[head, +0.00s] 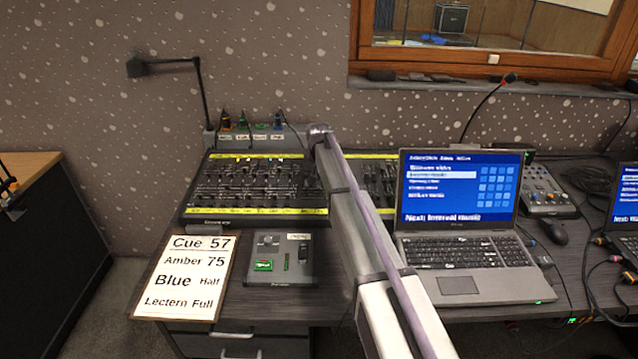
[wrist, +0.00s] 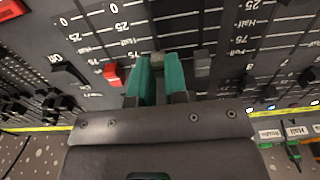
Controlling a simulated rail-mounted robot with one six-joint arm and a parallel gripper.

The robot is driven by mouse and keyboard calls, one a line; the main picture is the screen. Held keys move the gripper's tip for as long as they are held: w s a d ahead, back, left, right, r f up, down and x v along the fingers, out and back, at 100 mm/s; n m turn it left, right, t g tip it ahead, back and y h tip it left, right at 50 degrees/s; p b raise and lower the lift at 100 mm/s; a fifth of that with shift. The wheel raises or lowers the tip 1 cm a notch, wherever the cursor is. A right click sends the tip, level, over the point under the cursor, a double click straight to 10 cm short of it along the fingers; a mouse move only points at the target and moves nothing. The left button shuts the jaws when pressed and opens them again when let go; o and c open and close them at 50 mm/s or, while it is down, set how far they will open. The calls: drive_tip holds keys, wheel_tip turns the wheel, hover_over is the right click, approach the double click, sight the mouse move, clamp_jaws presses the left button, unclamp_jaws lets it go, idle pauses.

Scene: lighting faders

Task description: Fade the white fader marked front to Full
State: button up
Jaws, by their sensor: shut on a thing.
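The lighting desk (head: 250,210) is a black panel with rows of faders and yellow strips. My gripper (wrist: 159,72) has two green fingers, shut on a fader cap between them. The fingers hide most of the cap, so I cannot tell its colour or read its name. In the head view my arm covers the gripper and part of the desk. I cannot pick out a fader marked front.
In the wrist view a red fader cap (wrist: 112,75) sits close left of the fingers and a grey cap (wrist: 202,62) close right. A black switch (wrist: 68,70) is farther left. A laptop (head: 460,210) stands right of my arm. A cue sheet (head: 185,277) lies at the left front.

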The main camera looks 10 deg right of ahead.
sight(319, 183)
drive_tip(key=shift+w, duration=0.3)
drive_tip(key=o, duration=0.4)
drive_tip(key=shift+r+p, duration=1.25)
drive_tip(key=shift+p, duration=0.05)
wheel_tip(319, 183, up, 11)
drive_tip(key=s+p, duration=0.1)
drive_tip(key=p, duration=1)
drive_tip(key=shift+f, duration=0.1)
drive_tip(key=s+a+n+g, duration=0.1)
drive_tip(key=s+n, duration=0.1)
drive_tip(key=s, duration=3.7)
drive_tip(key=shift+a, duration=0.15)
